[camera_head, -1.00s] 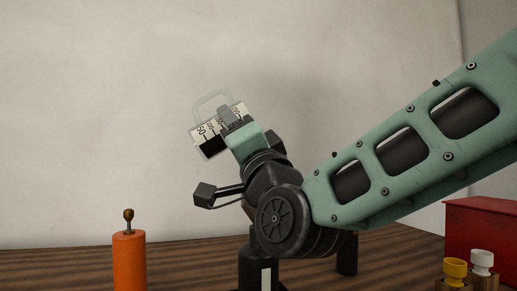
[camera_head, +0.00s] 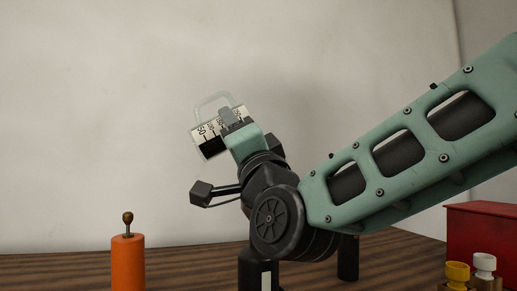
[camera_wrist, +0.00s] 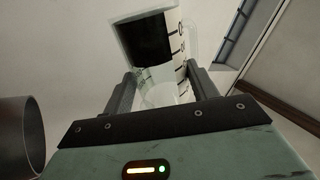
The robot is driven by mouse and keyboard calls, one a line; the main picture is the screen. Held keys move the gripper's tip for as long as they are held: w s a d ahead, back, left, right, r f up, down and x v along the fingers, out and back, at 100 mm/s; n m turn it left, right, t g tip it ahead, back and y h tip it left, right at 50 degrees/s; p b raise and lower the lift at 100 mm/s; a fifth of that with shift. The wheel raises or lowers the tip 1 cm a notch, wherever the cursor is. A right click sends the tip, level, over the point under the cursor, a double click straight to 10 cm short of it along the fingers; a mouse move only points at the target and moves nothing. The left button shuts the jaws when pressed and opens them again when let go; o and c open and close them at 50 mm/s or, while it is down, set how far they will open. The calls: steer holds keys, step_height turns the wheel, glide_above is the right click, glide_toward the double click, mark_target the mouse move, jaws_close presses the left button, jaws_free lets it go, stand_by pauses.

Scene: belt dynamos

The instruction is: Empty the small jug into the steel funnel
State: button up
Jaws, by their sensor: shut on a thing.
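The small jug (camera_head: 207,133) is clear, with a handle and a black-on-white scale. It is tipped well over in the head view, its handle uppermost, above the table. My gripper (camera_head: 229,120) is shut on it. In the wrist view the jug (camera_wrist: 172,62) sits between both fingers of my gripper (camera_wrist: 163,88). A black area fills one end of the jug; I cannot tell whether it is contents. A dark, round-rimmed metal piece (camera_wrist: 20,140) at the wrist view's left edge may be the steel funnel, but only part shows. I cannot make out the funnel in the head view.
An orange cylinder (camera_head: 127,264) with a brass-coloured knob stands at the front left of the wooden table (camera_head: 60,268). A plain wall is behind.

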steer(key=shift+f+m+t+h+b, duration=0.1)
steer(key=shift+m+t+h+b, duration=0.5)
steer(key=shift+m+b, duration=0.65)
stand_by(1.0)
steer(key=shift+d+m+t+h+b, duration=0.1)
steer(key=shift+m+t+h+b, duration=0.35)
steer(key=shift+m+h+b, duration=0.9)
steer(key=shift+d+m+t+h+b, duration=0.1)
steer(key=shift+m+t+h+b, duration=0.35)
steer(key=shift+m+h+b, duration=0.8)
stand_by(3.2)
